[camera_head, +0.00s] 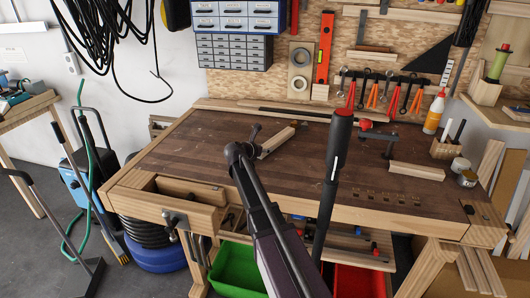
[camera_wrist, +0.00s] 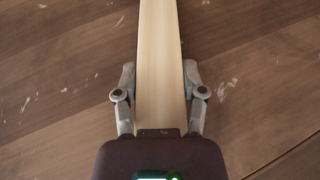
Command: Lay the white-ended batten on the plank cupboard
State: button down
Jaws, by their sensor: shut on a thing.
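My gripper (camera_wrist: 159,72) is shut on a pale wooden batten (camera_wrist: 160,35), with one finger against each long side. The batten runs away from the gripper, out of the top of the wrist view, over the dark brown bench top. In the head view the batten (camera_head: 279,141) shows as a short pale length beside my gripper (camera_head: 261,151), over the middle of the bench. I cannot tell whether it touches the bench. No white end shows clearly. I cannot make out the plank cupboard in either view.
The wooden workbench (camera_head: 210,150) has free room left of the batten. A pale wood block (camera_head: 416,171) lies on its right part, with a glue bottle (camera_head: 434,112) behind. Tools hang on the back board. A green bin (camera_head: 237,268) stands below.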

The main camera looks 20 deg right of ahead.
jog(key=shift+f, duration=0.2)
jog(key=shift+c, duration=0.8)
grip_release()
jog(key=shift+r, duration=0.1)
jog(key=shift+r, duration=0.1)
jog(key=shift+s+r, duration=0.1)
jog(key=p+v, duration=0.4)
jog(key=v, duration=0.7)
jog(key=shift+s+a+p, duration=0.2)
jog(key=shift+a+p, duration=0.15)
